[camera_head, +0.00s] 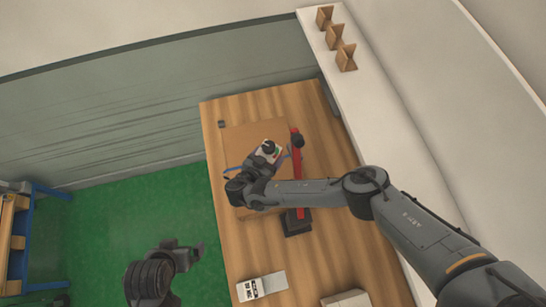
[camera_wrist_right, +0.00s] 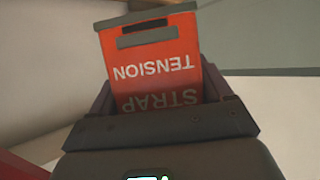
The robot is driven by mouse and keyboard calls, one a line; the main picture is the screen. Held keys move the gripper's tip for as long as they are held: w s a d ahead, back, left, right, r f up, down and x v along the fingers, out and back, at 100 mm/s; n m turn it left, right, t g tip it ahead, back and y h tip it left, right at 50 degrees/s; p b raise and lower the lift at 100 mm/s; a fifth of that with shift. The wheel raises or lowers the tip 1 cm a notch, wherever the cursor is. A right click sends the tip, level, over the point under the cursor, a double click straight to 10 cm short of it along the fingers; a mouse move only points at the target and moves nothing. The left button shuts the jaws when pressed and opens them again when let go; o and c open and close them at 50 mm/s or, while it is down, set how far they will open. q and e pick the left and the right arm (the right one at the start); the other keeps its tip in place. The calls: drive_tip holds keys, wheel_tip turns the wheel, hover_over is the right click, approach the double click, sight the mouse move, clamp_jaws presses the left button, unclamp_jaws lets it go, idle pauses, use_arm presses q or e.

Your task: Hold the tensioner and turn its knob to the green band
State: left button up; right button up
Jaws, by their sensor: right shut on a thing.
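The tensioner (camera_head: 273,153) is a small block with a pale top face, a dark round knob (camera_head: 268,146) and small coloured marks beside it. It is over the brown board on the table. My right gripper (camera_head: 266,163) is shut on it from the near side. In the right wrist view, the tensioner's orange-red body (camera_wrist_right: 155,70) sits between the dark fingers, its words STRAP TENSION upside down. The knob's exact setting against the green band is too small to read. My left gripper (camera_head: 185,250) is open and empty, left of the table over the green floor.
A red bar (camera_head: 297,180) with dark ends stands close right of the tensioner. The brown board (camera_head: 240,140) lies on the wooden table (camera_head: 325,150). A white labelled box (camera_head: 262,287) is at the near edge. Wooden pieces (camera_head: 335,38) sit on the white ledge. A blue rack (camera_head: 35,230) is far left.

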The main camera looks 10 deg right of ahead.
drive_tip(key=w+a+b, duration=0.5)
drive_tip(key=a+b, duration=0.3)
drive_tip(key=shift+b, duration=0.3)
idle(0.8)
drive_tip(key=shift+a+r, duration=0.1)
drive_tip(key=shift+f+b, duration=0.3)
drive_tip(key=shift+f, duration=0.05)
idle(0.3)
drive_tip(key=shift+f+b, duration=0.3)
drive_tip(key=shift+f, duration=0.05)
drive_tip(key=shift+f, duration=0.15)
drive_tip(key=shift+f+b, duration=0.95)
drive_tip(key=shift+f, duration=0.05)
drive_tip(key=shift+f+b, duration=0.7)
drive_tip(key=shift+f, duration=0.05)
